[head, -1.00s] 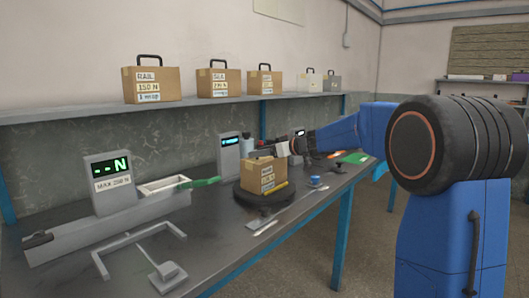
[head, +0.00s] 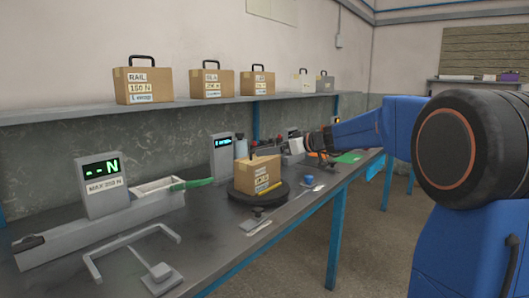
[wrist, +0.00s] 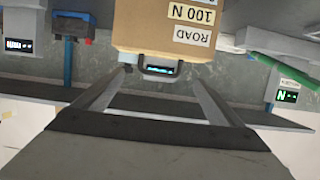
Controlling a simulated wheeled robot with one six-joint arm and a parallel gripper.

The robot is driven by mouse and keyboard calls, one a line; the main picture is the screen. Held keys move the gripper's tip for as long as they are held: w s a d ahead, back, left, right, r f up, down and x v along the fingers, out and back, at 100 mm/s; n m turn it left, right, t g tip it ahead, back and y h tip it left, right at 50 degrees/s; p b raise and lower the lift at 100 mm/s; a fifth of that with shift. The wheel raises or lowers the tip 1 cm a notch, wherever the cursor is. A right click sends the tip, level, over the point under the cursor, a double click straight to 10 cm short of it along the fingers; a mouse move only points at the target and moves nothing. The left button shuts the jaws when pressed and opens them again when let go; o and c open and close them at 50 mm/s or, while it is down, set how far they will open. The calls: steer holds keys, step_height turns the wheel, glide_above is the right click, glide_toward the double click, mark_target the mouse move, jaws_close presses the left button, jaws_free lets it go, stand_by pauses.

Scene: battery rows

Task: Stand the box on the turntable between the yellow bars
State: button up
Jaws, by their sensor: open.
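The brown cardboard box (head: 258,173) stands upright on the dark round turntable (head: 240,190). Its front label is small in the head view; in the wrist view the box (wrist: 135,35) appears upside down, with ROAD and 100 N on it and a dark handle at its top. One yellow bar (head: 268,187) lies along the box's front right; a second bar is not visible, perhaps hidden behind the box. My gripper (head: 310,148) is open and empty, to the right of the box and apart from it. In the wrist view its fingers (wrist: 158,85) spread toward the handle without closing on it.
Several labelled boxes (head: 142,85) stand on the shelf above. A gauge (head: 102,180) and a tray with a green-handled tool (head: 190,184) are left of the turntable.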

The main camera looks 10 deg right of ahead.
steer(key=s+a+f+m+g+h, duration=0.1)
steer(key=s+a+f+g, duration=0.15)
steer(key=s, duration=0.65)
steer(key=s+a+f+m+g+h, duration=0.1)
steer(key=s+f, duration=0.3)
steer(key=s, duration=0.5)
steer(key=s+a+f+g+h, duration=0.1)
steer(key=s+a+f, duration=0.15)
steer(key=s, duration=0.65)
steer(key=s+d+f+m+g+h, duration=0.1)
steer(key=s+d+f+m+h, duration=0.1)
steer(key=s+d+f, duration=0.2)
steer(key=s+d+f+m+g+h, duration=0.1)
steer(key=s+d+f+m+h, duration=0.2)
steer(key=s+f, duration=0.8)
steer(key=s+d, duration=0.1)
steer(key=s, duration=0.7)
steer(key=shift+h, duration=0.3)
